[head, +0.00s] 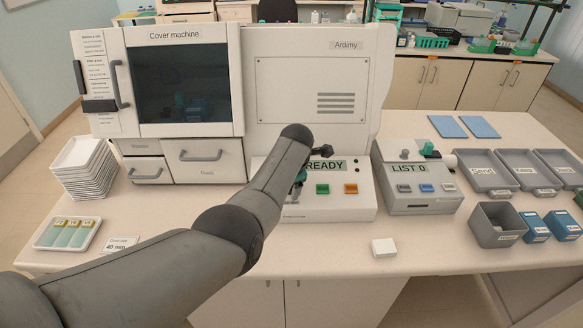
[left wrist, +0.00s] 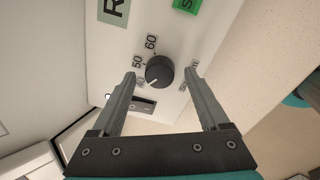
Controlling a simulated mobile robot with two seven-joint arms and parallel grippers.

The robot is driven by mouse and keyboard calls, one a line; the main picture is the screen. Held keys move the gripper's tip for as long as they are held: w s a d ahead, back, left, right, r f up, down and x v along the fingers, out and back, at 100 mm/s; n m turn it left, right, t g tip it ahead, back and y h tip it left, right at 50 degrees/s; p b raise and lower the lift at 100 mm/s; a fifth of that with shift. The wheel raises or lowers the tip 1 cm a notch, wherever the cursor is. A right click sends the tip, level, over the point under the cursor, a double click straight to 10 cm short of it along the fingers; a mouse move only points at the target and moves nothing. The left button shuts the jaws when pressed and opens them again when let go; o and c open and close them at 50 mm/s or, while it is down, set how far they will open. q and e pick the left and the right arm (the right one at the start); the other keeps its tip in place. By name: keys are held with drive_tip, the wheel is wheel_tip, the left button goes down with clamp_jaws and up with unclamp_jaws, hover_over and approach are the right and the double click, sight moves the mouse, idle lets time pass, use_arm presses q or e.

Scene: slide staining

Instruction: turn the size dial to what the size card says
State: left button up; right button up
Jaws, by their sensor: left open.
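The size dial (left wrist: 160,71) is a round black knob on the machine's white front panel, with the numbers 50 and 60 readable beside it. Its white mark points down and left in the left wrist view, towards a partly hidden number below 50. My left gripper (left wrist: 161,74) is open, with one finger on each side of the dial; I cannot tell whether they touch it. In the head view my arm hides the dial. The size card (head: 119,244) lies on the counter at the left and seems to read 40 mm. My right gripper is out of view.
The cover machine (head: 262,190) shows READY above a green and an orange button. A rocker switch (left wrist: 142,105) sits below the dial. A slide tray (head: 45,245), a stack of white trays (head: 85,170) and a LIST 0 device (head: 410,190) stand on the counter.

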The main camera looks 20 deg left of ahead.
use_arm(q)
drive_tip(key=shift+s+d+r, duration=0.1)
drive_tip(key=shift+s+r, duration=0.05)
drive_tip(key=shift+r, duration=0.3)
drive_tip(key=p+v, duration=0.2)
drive_tip(key=v, duration=1.1)
drive_tip(key=shift+s+r, duration=0.2)
drive_tip(key=shift+r, duration=0.1)
